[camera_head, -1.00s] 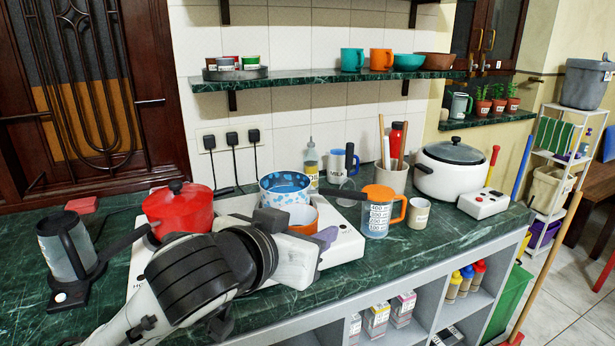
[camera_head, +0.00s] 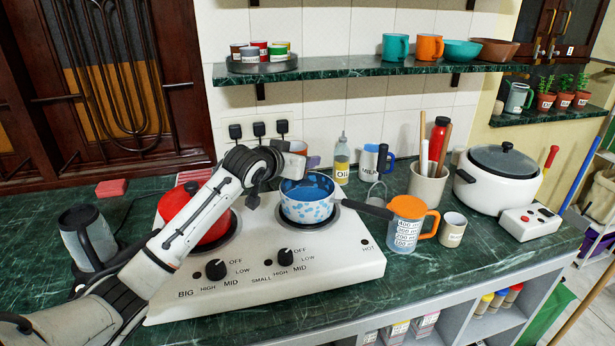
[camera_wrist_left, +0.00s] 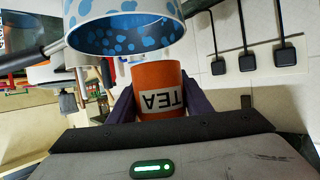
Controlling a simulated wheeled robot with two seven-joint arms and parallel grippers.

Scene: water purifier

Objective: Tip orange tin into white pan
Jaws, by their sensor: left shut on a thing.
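The white pan with blue spots (camera_head: 308,212) stands on the right burner of the white stove, its dark handle pointing right. It also shows at the top of the left wrist view (camera_wrist_left: 125,32). My left gripper (camera_head: 297,160) is shut on the orange tin (camera_head: 297,146), above the back left of the pan. In the left wrist view, the tin (camera_wrist_left: 157,77) is between the two dark fingers, its TEA label upside down in the picture. The tin looks close to the pan; I cannot tell whether they touch. The tin's contents are hidden. My right gripper is not in view.
A red pot (camera_head: 190,212) stands on the left burner, partly behind my left arm. An orange-handled measuring jug (camera_head: 405,225) is near the pan's handle. An oil bottle (camera_head: 341,160) and milk mug (camera_head: 371,160) stand behind. The front right counter is clear.

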